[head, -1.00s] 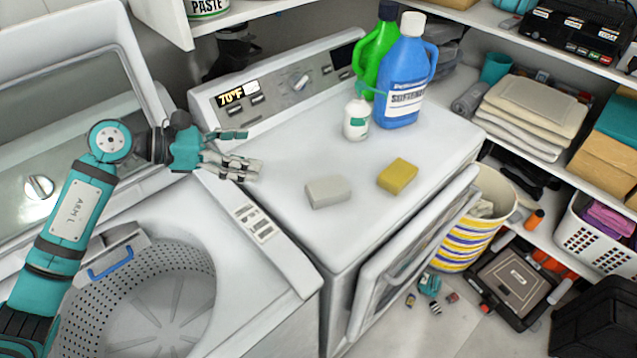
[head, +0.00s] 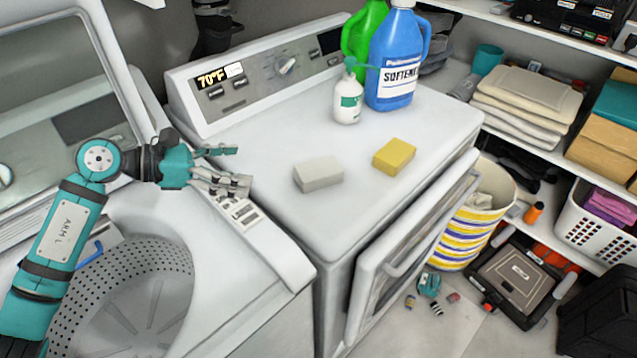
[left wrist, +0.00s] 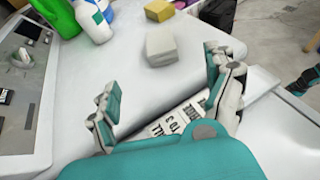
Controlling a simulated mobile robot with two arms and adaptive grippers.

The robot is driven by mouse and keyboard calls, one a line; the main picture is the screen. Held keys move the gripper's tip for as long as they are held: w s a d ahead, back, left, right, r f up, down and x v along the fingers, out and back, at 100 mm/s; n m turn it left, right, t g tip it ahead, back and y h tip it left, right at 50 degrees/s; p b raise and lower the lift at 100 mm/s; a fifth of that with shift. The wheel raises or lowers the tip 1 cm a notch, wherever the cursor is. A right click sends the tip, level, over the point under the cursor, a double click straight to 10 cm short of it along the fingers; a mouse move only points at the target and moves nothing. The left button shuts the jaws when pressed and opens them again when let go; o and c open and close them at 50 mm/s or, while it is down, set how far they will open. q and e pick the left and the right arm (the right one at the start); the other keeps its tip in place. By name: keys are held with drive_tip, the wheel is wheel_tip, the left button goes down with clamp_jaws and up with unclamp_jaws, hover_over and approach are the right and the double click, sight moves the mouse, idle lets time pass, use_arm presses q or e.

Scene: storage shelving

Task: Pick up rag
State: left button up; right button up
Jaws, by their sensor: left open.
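A pale grey, flat-sided block (head: 319,174) lies on the white dryer top (head: 300,230). A yellow block (head: 394,156) lies to its right. Either could be a folded cloth or a sponge; I cannot tell for certain which is the rag. My left gripper (head: 242,168) is open and empty, left of the grey block and apart from it, over the gap between washer and dryer. In the left wrist view the grey block (left wrist: 165,46) shows beyond the open fingers, with the yellow block (left wrist: 160,10) farther off.
A white bottle (head: 348,100), a blue softener jug (head: 398,60) and a green jug (head: 357,42) stand at the dryer's back. The dryer door (head: 410,260) hangs open in front. Folded cloths (head: 530,95) are stacked on the right shelf. The washer is open at left.

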use_arm(q)
drive_tip(key=shift+w+d+f, duration=0.1)
drive_tip(key=shift+w+d, duration=0.05)
drive_tip(key=shift+d, duration=0.2)
drive_tip(key=p, duration=0.4)
approach(315, 169)
drive_tip(key=x, duration=0.4)
drive_tip(key=p+x, duration=0.2)
drive_tip(key=x, duration=0.3)
drive_tip(key=shift+d, duration=0.25)
drive_tip(key=shift+w+d+f, duration=0.1)
drive_tip(key=shift+f, duration=0.1)
drive_tip(key=c, duration=1.2)
drive_tip(key=shift+c, duration=0.2)
